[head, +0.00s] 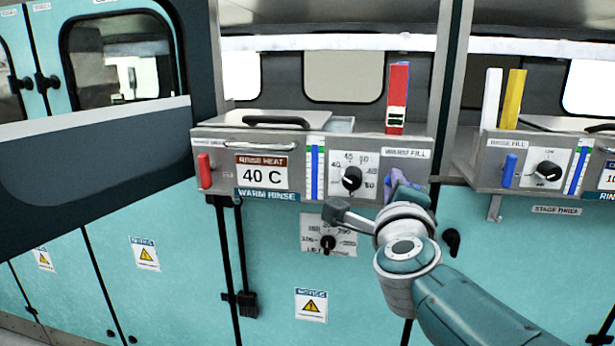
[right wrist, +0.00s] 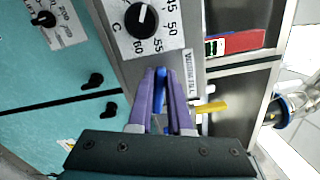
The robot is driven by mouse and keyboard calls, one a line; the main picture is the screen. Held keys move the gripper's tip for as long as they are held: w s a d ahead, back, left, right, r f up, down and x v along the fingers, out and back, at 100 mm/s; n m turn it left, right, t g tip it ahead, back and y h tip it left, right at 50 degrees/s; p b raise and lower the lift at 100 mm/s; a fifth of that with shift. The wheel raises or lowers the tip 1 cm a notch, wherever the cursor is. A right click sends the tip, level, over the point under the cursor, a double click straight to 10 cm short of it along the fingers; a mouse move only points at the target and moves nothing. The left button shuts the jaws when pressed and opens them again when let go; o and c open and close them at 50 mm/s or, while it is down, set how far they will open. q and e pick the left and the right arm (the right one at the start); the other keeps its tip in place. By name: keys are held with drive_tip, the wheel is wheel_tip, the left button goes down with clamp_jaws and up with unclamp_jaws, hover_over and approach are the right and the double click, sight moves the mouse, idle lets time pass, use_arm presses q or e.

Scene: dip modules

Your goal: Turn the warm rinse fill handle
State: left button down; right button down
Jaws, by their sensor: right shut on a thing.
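The warm rinse module (head: 315,190) is a grey metal panel in the middle of the head view, with a "WARM RINSE" label. Its blue fill handle (right wrist: 160,88) shows between my fingers in the right wrist view, below the "WARM FILL" label (head: 407,153). My right gripper (head: 396,184) has purple fingers and is shut on this handle at the right end of the panel. The fingers hide most of the handle in the head view. In the right wrist view the fingers (right wrist: 163,88) point at the panel, one on each side of the handle. My left gripper is out of view.
Beside the handle is a dial (head: 351,178) with a black knob. A red handle (head: 204,170) is at the panel's left end. A lower knob (head: 328,243) sits on the teal cabinet. Another module (head: 545,165) stands at right, with its own blue handle (head: 509,170).

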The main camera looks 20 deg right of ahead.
drive_tip(key=shift+f+n, duration=0.25)
drive_tip(key=shift+n, duration=1.35)
drive_tip(key=c, duration=0.8)
unclamp_jaws()
drive_tip(key=shift+c, duration=0.2)
drive_tip(key=shift+s+a, duration=0.1)
drive_tip(key=p+v, duration=0.5)
drive_tip(key=v, duration=0.4)
drive_tip(key=shift+s+a, duration=0.25)
drive_tip(key=shift+s, duration=0.05)
